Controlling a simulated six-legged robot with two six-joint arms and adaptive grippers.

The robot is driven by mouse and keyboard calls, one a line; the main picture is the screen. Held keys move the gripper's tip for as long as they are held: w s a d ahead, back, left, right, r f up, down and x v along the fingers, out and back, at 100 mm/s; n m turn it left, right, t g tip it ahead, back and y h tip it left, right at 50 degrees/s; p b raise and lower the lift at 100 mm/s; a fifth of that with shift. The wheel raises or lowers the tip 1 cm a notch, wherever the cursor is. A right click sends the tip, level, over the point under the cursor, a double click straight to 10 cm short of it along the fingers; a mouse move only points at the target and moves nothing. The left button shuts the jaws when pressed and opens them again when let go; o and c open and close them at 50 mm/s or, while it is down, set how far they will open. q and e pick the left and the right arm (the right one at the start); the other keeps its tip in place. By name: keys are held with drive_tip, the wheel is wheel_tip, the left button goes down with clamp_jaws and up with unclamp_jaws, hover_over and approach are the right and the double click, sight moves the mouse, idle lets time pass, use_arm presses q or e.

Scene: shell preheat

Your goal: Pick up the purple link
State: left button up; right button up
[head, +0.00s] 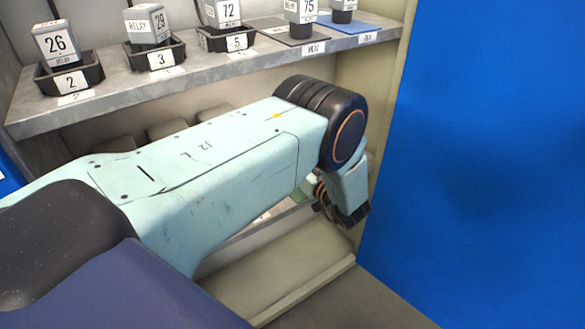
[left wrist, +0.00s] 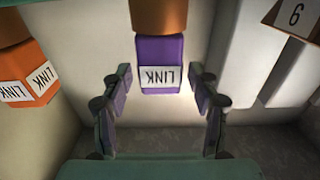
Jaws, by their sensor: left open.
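The purple link (left wrist: 160,50) shows in the left wrist view at the upper middle, with a white LINK label that reads upside down. Its other end meets an orange-brown part at the top edge. My left gripper (left wrist: 160,95) is open, with one finger on each side of the link and a gap to both. I cannot tell how deep the link sits between the fingers. My right gripper is in neither view.
An orange link (left wrist: 30,80) is at the left of the left wrist view. A grey shelf (head: 215,66) above my arm holds several numbered relays in black trays. A blue panel (head: 490,150) stands at the right.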

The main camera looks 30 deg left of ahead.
use_arm(q)
drive_tip(key=shift+a, duration=0.1)
drive_tip(key=shift+c, duration=1.4)
clamp_jaws()
